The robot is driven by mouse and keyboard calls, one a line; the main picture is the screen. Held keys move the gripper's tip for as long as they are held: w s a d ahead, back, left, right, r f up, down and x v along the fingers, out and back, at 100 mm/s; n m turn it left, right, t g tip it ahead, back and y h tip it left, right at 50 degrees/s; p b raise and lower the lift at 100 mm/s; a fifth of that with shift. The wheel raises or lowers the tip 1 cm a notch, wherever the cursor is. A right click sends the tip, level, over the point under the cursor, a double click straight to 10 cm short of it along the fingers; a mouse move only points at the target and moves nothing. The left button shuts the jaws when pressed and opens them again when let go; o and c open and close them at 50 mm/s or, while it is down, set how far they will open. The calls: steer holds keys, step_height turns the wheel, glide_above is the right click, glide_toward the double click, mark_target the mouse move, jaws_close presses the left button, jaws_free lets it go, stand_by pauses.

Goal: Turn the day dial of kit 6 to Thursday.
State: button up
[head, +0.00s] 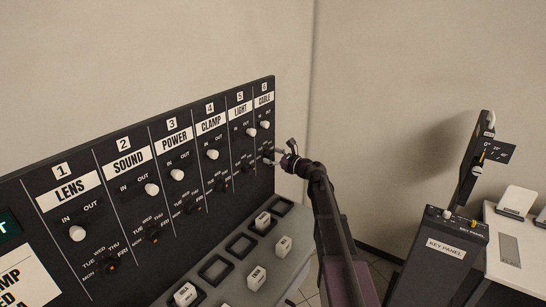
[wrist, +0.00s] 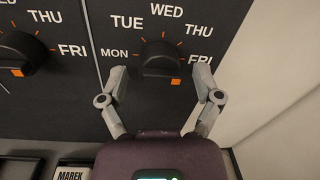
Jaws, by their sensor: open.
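Kit 6, labelled CABLE (head: 265,99), is the rightmost column of the black panel. Its day dial (wrist: 160,58) is a black knob in the wrist view, ringed by orange ticks and the labels MON, TUE, WED, THU (wrist: 198,32) and FRI. An orange mark sits at the knob's lower right; I cannot tell which day it indicates. My gripper (wrist: 160,73) is open, one finger on each side of the knob. Contact is unclear. In the head view my gripper (head: 273,156) is at the lower part of column 6, where it partly hides the dial.
Column 5 LIGHT (head: 241,112) is close on the left; its dial (wrist: 20,54) shows in the wrist view. The wall is right of the panel. Below, a grey ledge holds square frames and white blocks (head: 283,246). A key panel (head: 447,247) stands farther right.

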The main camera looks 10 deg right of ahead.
steer(key=c, duration=1.1)
steer(key=shift+c, duration=0.2)
steer(key=shift+n, duration=0.5)
steer(key=shift+n+y+b, duration=0.3)
steer(key=shift+n+b, duration=0.15)
steer(key=shift+n, duration=3.55)
